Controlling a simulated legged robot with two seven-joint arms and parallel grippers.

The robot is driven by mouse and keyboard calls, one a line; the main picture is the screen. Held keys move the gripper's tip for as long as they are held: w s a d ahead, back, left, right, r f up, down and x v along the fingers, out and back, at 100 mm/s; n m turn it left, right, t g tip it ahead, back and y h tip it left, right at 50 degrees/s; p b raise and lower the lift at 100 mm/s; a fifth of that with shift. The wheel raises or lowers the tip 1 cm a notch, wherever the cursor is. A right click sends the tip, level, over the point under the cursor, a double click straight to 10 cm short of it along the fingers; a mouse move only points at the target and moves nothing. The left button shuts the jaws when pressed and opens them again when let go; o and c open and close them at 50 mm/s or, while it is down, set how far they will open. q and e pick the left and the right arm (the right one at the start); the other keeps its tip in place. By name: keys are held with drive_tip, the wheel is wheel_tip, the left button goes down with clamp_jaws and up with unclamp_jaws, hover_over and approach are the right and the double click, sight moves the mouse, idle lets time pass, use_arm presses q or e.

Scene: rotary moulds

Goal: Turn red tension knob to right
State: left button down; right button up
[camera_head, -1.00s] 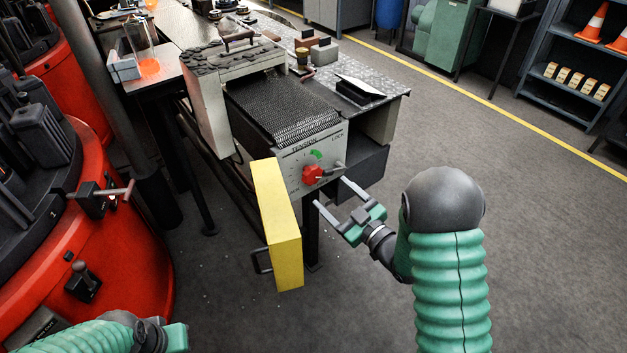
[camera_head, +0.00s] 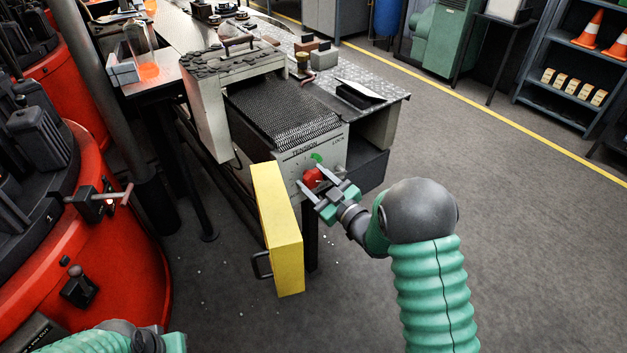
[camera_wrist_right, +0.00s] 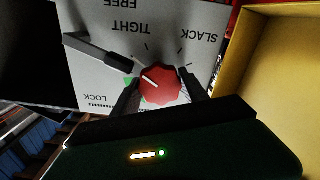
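The red tension knob (camera_head: 312,178) sits on the pale front panel (camera_head: 290,170) of the bench machine. My right gripper (camera_head: 318,176) is at the panel, open, with one finger on each side of the knob. In the right wrist view the knob (camera_wrist_right: 163,87) lies between the two dark fingers (camera_wrist_right: 162,85), with its white mark toward the upper left. Whether the fingers touch it is unclear. My left gripper (camera_head: 172,342) is only partly in view at the bottom left, and its fingers do not show.
A yellow box-like panel (camera_head: 278,230) stands just left of the knob. A dark lever (camera_wrist_right: 97,50) sits beside the knob on the panel. The red rotary machine (camera_head: 110,265) fills the left side. Open floor lies to the right.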

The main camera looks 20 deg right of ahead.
drive_tip(key=shift+f, duration=0.1)
drive_tip(key=c, duration=0.5)
drive_tip(key=shift+f, duration=0.1)
drive_tip(key=shift+s+f+n+b, duration=0.1)
drive_tip(key=shift+n+b, duration=0.6)
drive_tip(key=shift+n, duration=0.3)
drive_tip(key=n+b, duration=0.2)
drive_tip(key=n, duration=0.2)
drive_tip(key=shift+f+b, duration=0.15)
drive_tip(key=shift+b, duration=0.15)
drive_tip(key=n+b, duration=0.2)
drive_tip(key=n, duration=0.2)
drive_tip(key=shift+n+b, duration=1.5)
drive_tip(key=shift+n, duration=0.5)
